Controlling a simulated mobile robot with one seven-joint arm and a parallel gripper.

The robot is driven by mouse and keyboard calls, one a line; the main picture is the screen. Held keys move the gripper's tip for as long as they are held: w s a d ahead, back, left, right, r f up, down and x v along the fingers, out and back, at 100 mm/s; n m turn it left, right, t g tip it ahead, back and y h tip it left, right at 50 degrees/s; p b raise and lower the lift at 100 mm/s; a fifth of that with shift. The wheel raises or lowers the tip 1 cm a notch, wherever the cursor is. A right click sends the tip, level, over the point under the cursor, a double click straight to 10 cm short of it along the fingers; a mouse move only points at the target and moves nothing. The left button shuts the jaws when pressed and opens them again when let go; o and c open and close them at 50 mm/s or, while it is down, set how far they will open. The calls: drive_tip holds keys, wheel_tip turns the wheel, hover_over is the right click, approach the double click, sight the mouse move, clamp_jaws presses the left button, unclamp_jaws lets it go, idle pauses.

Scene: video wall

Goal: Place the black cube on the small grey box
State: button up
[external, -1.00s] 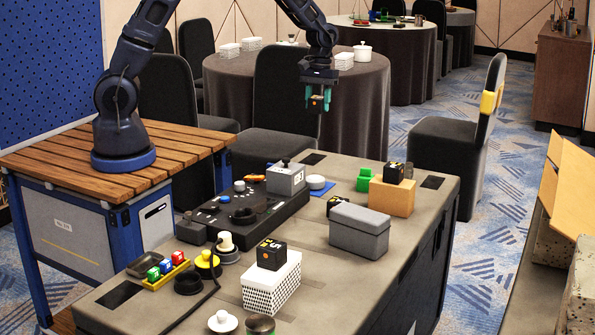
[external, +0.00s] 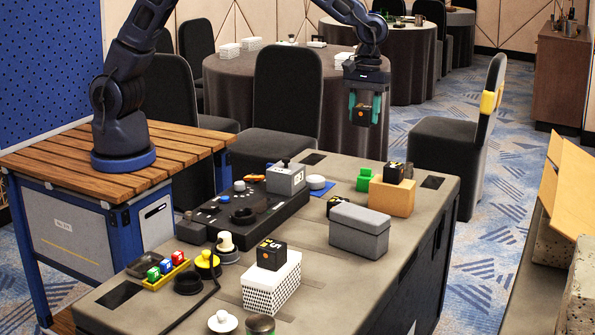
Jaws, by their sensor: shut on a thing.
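My gripper (external: 363,110) has teal fingers and is shut on a black cube (external: 362,117) with a small orange mark. It holds the cube in the air, above the far edge of the grey table. A grey lidded box (external: 359,233) stands on the table nearer the camera, below the gripper in the picture; its top is bare. A smaller grey box-like unit (external: 286,181) with a knob on top sits on the black control panel, left of the gripper.
Other black cubes stand on a white patterned box (external: 273,290), on a tan box (external: 391,198) and on the table (external: 306,260) behind the grey lidded box. A green block (external: 364,180) is beside the tan box. A cable, yellow tray (external: 165,274) and knobs fill the left side.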

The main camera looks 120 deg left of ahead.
wheel_tip(320, 180, up, 3)
hover_over(359, 213)
drive_tip(key=a, duration=0.1)
wheel_tip(359, 213, down, 20)
drive_tip(key=shift+d+f, duration=0.15)
drive_tip(key=shift+f, duration=0.1)
drive_tip(key=o, duration=1)
